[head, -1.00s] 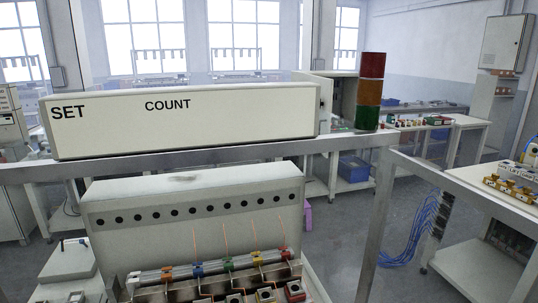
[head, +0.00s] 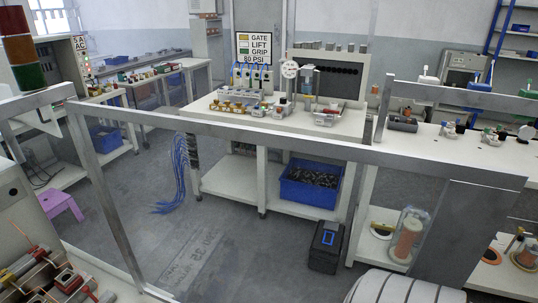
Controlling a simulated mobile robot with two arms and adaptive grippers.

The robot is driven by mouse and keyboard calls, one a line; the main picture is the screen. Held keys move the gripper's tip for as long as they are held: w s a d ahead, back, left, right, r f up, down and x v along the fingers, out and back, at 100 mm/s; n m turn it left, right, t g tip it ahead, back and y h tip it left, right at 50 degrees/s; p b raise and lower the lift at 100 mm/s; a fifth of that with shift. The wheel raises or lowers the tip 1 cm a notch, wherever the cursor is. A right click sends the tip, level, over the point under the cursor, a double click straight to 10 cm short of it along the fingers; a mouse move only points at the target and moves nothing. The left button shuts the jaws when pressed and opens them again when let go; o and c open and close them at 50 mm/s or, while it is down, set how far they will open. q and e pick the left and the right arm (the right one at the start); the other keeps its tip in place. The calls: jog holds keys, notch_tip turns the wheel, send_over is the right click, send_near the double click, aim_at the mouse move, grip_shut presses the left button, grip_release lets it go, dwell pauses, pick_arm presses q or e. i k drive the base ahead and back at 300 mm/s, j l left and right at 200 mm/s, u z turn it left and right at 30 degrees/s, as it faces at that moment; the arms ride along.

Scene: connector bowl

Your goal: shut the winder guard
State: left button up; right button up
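Part of the winder (head: 60,270) shows at the lower left of the head view, with metal bars and several red and grey fittings along it. A grey metal frame (head: 230,131) crosses the view in front of me, with a slanted post (head: 105,205) on its left. This may be the winder guard; I cannot tell whether it is open or shut. The winder's far left side is outside the view. Neither of my grippers is in view.
A bench (head: 340,125) with connectors stands behind the frame, with a blue bin (head: 312,185) on its lower shelf. A black box (head: 326,247) is on the floor. Blue cables (head: 180,175) hang at the bench's left. Grey floor (head: 240,240) is clear in the middle.

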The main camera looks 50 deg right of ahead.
aim_at(475, 200)
jog(key=k+l+u, duration=0.15)
jog(key=k, duration=0.25)
jog(key=k+l+u, duration=0.15)
jog(key=k+l, duration=0.2)
jog(key=k+l+u, duration=0.1)
jog(key=k, duration=0.35)
jog(key=l+u, duration=0.15)
jog(key=l, duration=0.3)
jog(key=k+l+u, duration=0.15)
jog(key=l, duration=0.3)
jog(key=l+u, duration=0.15)
jog(key=l, duration=0.3)
jog(key=i+l, duration=0.15)
jog(key=l, duration=0.2)
jog(key=i+l+u, duration=0.1)
jog(key=l, duration=0.2)
jog(key=i+l, duration=0.15)
jog(key=l, duration=0.2)
jog(key=u, duration=0.05)
